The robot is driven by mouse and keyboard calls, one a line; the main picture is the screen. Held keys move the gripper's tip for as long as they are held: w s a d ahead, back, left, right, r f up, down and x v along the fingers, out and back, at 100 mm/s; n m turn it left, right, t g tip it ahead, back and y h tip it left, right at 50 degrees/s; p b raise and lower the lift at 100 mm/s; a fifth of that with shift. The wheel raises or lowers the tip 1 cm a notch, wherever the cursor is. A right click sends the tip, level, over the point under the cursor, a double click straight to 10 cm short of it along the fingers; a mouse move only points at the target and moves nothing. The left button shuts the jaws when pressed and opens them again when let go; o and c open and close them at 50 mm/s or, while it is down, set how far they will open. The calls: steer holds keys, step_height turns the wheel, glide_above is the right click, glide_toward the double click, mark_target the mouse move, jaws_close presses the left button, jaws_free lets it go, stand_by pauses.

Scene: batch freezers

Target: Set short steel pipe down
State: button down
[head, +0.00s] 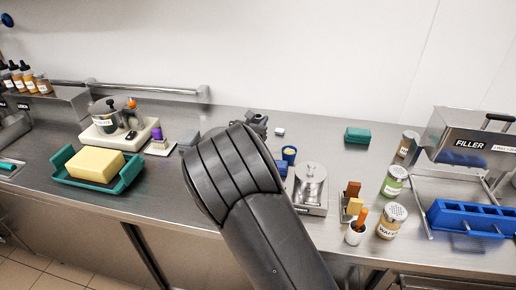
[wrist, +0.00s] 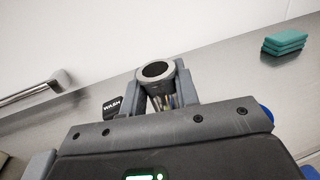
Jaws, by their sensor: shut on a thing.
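The short steel pipe (wrist: 160,98) is between the two fingers of my gripper (wrist: 160,88) in the wrist view. Its grey round end with a dark bore faces the camera, and its body shows shiny reflections below. My gripper is shut on it. In the head view my gripper (head: 257,121) shows beyond my arm, over the back of the steel counter (head: 325,135). My arm hides much of the middle of the counter, and I cannot make out the pipe there. I cannot tell whether the pipe touches the counter.
Green pads (head: 357,135) lie at the back right. A scale with a steel pot (head: 310,184), jars (head: 393,180) and a blue mould (head: 470,217) stand right; a teal tray (head: 66,177) is left. Clear counter lies around the pads.

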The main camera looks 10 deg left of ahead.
stand_by(0.3)
steer(key=shift+r, duration=0.55)
step_height(320, 180, up, 3)
steer(key=shift+f, duration=0.15)
steer(key=s+d+r, duration=0.1)
steer(key=d+r, duration=0.6)
steer(key=d, duration=0.4)
steer(key=w+d+m+g+h, duration=0.1)
steer(key=w+d+m+h, duration=0.15)
steer(key=w+d, duration=0.7)
steer(key=w+d+m+g+h, duration=0.2)
steer(key=w+d+h, duration=0.2)
steer(key=d, duration=1.1)
steer(key=w+a+f, duration=0.5)
steer(key=a+f, duration=0.5)
steer(key=shift+w+f, duration=0.2)
steer(key=shift+w, duration=0.05)
steer(key=shift+f, duration=0.2)
